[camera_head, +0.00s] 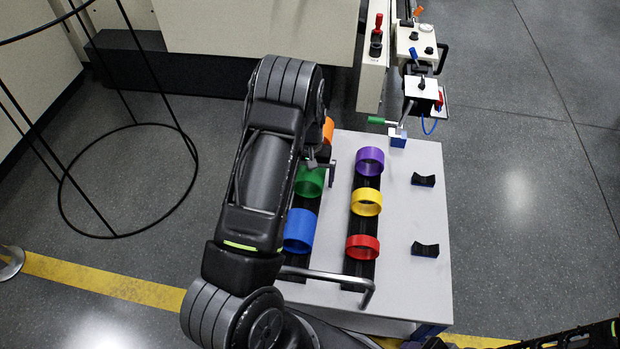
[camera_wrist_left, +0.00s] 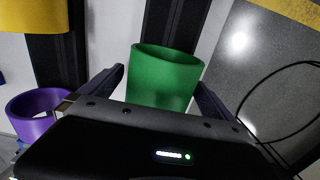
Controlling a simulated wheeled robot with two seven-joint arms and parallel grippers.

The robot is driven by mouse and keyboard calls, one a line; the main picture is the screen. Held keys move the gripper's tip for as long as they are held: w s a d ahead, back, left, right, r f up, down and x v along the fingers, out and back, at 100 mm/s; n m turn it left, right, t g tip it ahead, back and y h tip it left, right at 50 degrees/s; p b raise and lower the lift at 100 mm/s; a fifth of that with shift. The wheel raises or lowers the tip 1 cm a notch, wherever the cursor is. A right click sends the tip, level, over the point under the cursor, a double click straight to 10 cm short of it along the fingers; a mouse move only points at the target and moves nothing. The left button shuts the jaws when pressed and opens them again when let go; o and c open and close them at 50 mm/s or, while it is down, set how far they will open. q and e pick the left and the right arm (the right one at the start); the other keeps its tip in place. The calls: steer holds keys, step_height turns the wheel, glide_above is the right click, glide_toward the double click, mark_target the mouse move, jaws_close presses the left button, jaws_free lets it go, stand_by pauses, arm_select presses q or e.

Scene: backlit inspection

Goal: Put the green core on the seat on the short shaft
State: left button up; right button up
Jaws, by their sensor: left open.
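The green core (camera_head: 309,183) is a short hollow tube on the left black rack, between an orange core (camera_head: 328,130) and a blue core (camera_head: 299,231). In the left wrist view the green core (camera_wrist_left: 162,82) stands between the two fingers of my left gripper (camera_wrist_left: 160,84). The fingers are apart on either side of it, and I cannot tell whether they touch it. In the head view my left gripper (camera_head: 318,163) is at the core, partly hidden by my arm. Two black cradle-like seats (camera_head: 423,180) (camera_head: 425,249) are on the table's right side, both empty. I cannot tell a short shaft.
Purple (camera_head: 370,160), yellow (camera_head: 366,202) and red (camera_head: 362,247) cores sit on the right black rack. The pale table (camera_head: 400,290) is bare around the seats. A wire frame (camera_head: 125,235) stands left.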

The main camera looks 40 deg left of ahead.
arm_select(q)
steer(key=shift+f, duration=0.35)
stand_by(0.3)
steer(key=c, duration=1.5)
steer(key=shift+o, duration=0.2)
steer(key=shift+r, duration=0.15)
step_height(320, 180, up, 10)
steer(key=shift+f+p, duration=0.1)
steer(key=shift+p, duration=0.8)
